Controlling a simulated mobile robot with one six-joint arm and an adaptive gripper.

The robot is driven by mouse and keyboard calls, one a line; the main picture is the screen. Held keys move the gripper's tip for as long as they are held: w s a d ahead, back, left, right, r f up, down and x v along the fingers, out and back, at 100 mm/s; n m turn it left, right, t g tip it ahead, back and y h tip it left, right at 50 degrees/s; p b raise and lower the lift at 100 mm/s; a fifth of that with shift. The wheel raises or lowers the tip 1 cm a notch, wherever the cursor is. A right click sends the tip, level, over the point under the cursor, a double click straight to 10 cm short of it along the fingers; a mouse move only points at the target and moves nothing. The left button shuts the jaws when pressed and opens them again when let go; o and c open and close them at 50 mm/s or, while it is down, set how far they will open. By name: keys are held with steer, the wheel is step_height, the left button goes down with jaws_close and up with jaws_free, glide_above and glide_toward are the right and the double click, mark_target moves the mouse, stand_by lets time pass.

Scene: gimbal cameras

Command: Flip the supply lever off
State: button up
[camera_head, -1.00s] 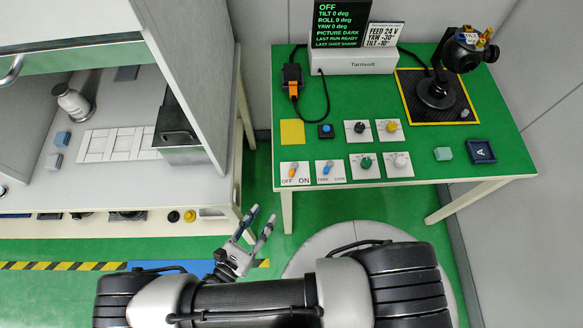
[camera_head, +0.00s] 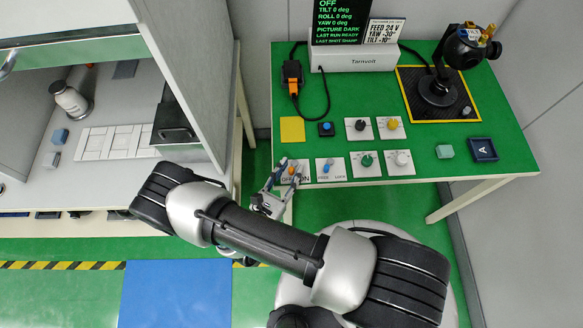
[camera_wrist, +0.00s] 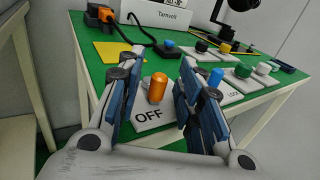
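The orange supply lever (camera_wrist: 157,87) stands on a white plate (camera_wrist: 150,118) marked OFF at the table's front left corner. It also shows in the head view (camera_head: 291,170), partly covered by my gripper (camera_head: 284,172). In the wrist view my gripper (camera_wrist: 158,68) is open, with one blue-padded finger on each side of the lever. Gaps show between the lever and both fingers, and I see no contact. The ON marking is hidden by the right finger in the wrist view. Which way the lever leans is hard to tell. The display (camera_head: 343,22) reads OFF at its top.
A FREE/LOCK switch with a blue handle (camera_head: 328,169) sits close on the right. Black (camera_head: 360,126), yellow (camera_head: 391,125), green (camera_head: 366,160) and white knobs (camera_head: 402,159) lie beyond. A yellow square (camera_head: 292,130) and blue button (camera_head: 326,129) are behind. A cabinet (camera_head: 190,60) stands left.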

steer(key=shift+w+d, duration=0.4)
steer(key=shift+w, duration=0.2)
steer(key=shift+c, duration=0.3)
jaws_close()
